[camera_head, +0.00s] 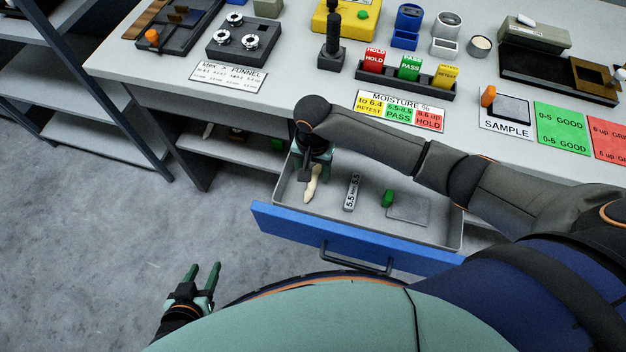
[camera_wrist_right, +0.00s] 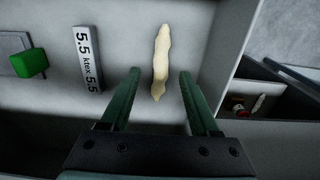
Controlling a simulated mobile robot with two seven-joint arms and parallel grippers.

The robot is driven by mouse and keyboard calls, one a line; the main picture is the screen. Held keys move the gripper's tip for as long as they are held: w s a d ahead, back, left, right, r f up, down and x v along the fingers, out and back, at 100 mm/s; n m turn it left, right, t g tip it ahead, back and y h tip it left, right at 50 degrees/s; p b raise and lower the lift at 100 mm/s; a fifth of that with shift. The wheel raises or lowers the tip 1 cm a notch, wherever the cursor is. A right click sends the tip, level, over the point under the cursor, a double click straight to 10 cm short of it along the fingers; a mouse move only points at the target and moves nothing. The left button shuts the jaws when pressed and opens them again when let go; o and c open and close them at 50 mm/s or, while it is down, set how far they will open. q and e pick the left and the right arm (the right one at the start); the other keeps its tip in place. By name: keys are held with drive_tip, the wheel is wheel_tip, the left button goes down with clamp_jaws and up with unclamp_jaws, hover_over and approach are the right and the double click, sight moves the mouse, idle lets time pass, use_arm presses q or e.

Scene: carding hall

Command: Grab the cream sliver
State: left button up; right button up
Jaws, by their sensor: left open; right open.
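The cream sliver (camera_head: 312,182) is a short, pale, slightly lumpy strip lying in the open blue-fronted drawer (camera_head: 360,240), near its left end. In the right wrist view the cream sliver (camera_wrist_right: 160,62) lies lengthwise on the drawer floor, its near end between my right gripper's fingers. My right gripper (camera_head: 314,160) is open and reaches down into the drawer over the sliver; it also shows in the right wrist view (camera_wrist_right: 158,92). I cannot tell its exact height above the floor. My left gripper (camera_head: 202,278) is open and empty, low over the floor, outside the drawer.
A grey block marked 5.5 ktex (camera_head: 352,191) lies right of the sliver. Further right are a green block (camera_head: 387,198) and a flat grey plate (camera_head: 408,209). The drawer's left wall is close to the sliver. The table (camera_head: 290,95) stands above, with dark shelves (camera_head: 90,90) at left.

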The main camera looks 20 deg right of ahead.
sight(313, 181)
wheel_tip(313, 181, down, 2)
drive_tip(key=shift+f, duration=0.25)
clamp_jaws()
idle(0.4)
